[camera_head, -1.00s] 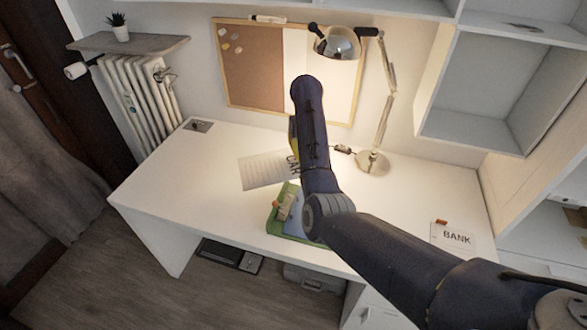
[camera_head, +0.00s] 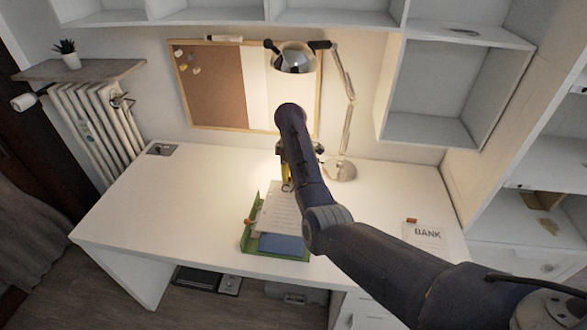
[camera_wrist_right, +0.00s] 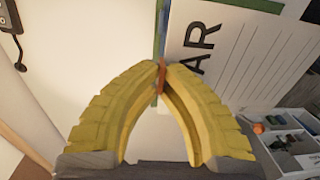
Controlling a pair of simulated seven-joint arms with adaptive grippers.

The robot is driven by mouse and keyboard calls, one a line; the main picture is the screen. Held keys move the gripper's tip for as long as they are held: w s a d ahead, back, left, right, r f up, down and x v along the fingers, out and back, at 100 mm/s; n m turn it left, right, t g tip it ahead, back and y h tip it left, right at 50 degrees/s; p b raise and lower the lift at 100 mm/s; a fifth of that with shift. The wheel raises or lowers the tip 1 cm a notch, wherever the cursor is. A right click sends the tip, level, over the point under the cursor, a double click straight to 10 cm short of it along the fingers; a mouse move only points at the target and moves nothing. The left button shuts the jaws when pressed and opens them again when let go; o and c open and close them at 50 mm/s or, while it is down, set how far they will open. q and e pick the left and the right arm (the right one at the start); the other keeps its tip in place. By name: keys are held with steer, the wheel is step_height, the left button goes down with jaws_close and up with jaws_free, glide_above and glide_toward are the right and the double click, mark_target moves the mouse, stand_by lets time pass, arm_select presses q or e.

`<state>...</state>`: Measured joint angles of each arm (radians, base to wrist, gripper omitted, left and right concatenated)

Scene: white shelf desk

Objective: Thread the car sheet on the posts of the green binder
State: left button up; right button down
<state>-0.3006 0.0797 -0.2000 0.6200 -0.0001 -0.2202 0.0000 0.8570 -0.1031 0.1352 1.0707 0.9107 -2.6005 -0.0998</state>
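The white car sheet (camera_head: 280,212) hangs over the green binder (camera_head: 248,243) in the head view and covers much of it. A blue area (camera_head: 283,243) shows in the binder below the sheet's lower edge. My right gripper (camera_wrist_right: 161,72) has its yellow fingers closed at the tips on a small orange tab at the edge of the car sheet (camera_wrist_right: 222,60); "AR" is readable there. In the head view my right arm hides most of that gripper. The binder's posts cannot be made out, nor whether the sheet touches them. My left gripper is in neither view.
The sheet marked BANK (camera_head: 427,236) lies at the right of the white desk (camera_head: 165,215). A lamp (camera_head: 341,170) stands behind my right arm, in front of the corkboard (camera_head: 217,85).

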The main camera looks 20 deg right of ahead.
steer(key=shift+a+f, duration=0.4)
steer(key=shift+a, duration=0.05)
steer(key=shift+f, duration=2.95)
steer(key=shift+f, duration=1.85)
stand_by(2.8)
